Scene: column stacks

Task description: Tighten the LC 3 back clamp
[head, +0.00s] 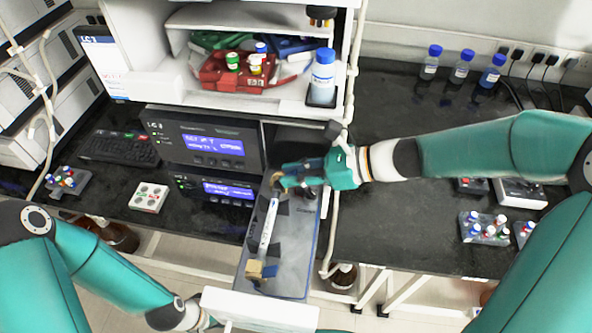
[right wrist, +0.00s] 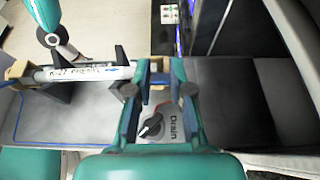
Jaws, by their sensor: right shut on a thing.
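The LC 3 unit (head: 205,145) has its drawer (head: 300,255) pulled out towards me. A white labelled column (head: 268,228) lies along the drawer, and it also shows in the right wrist view (right wrist: 85,73). A tan front clamp (head: 262,270) sits at its near end. My right gripper (head: 280,180) is at the far end, shut on the back clamp (right wrist: 158,64), whose tan block shows between the fingers (right wrist: 159,95). The fingers hide part of the clamp. My left arm comes in at the lower left, with its gripper hidden behind the white drawer front (head: 260,310).
A Drain knob (right wrist: 152,125) is just below the right fingers. A shelf with a red tray (head: 240,75) and a blue-capped bottle (head: 323,72) stands above. Vial racks (head: 484,228) are on the right bench, and a white tube runs beside the drawer.

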